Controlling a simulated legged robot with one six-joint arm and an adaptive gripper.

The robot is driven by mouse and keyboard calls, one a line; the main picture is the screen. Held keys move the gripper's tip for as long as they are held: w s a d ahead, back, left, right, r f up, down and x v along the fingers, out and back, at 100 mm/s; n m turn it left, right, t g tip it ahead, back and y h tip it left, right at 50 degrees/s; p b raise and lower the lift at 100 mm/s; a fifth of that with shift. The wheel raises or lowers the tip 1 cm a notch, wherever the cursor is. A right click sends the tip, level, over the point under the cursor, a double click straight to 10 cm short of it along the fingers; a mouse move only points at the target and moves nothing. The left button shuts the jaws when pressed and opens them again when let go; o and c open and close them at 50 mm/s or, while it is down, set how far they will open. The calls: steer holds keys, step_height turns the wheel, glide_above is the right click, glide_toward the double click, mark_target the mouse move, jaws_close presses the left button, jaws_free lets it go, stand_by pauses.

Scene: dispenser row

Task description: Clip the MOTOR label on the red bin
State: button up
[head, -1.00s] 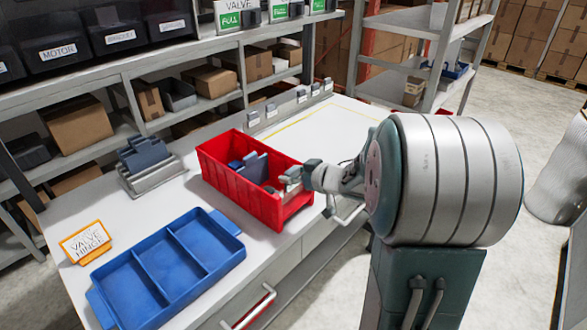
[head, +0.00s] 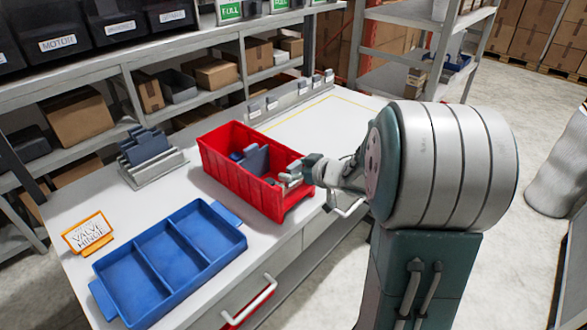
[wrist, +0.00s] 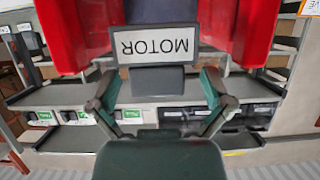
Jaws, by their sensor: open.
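The red bin (head: 238,190) stands on the white bench with blue-grey parts inside. My gripper (head: 291,176) is at the bin's right end in the head view, where it hides the label. In the wrist view, the MOTOR label (wrist: 157,47) shows upside down, a white plate with a dark border and a grey clip body (wrist: 157,80). It sits at the opening between the red bin walls (wrist: 250,35). The fingers of my gripper (wrist: 157,98) are spread, one on each side of the clip body, with gaps visible. I cannot tell whether the clip is fully seated.
A blue divided tray (head: 133,262) and an orange-framed VALVE HINGE sign (head: 88,234) are at the bench's left. A grey holder with blue-grey plates (head: 150,155) stands behind. A rail with small clips (head: 290,97) lines the back. The bench beyond the bin is clear.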

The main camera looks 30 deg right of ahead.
steer(key=v, duration=1.2)
stand_by(0.3)
step_height(320, 180, up, 8)
steer(key=a+m+h, duration=0.3)
steer(key=m+h, duration=0.1)
steer(key=h, duration=0.5)
steer(key=s+a+f+g+y, duration=0.2)
steer(key=s+a+f+g, duration=0.1)
steer(key=s+a, duration=0.4)
steer(key=s+a+f+g+y, duration=0.2)
steer(key=s+a+f+g, duration=0.1)
steer(key=s+a, duration=0.5)
steer(key=shift+s+a+g, duration=0.15)
steer(key=shift+a+g, duration=0.1)
steer(key=shift+g, duration=0.25)
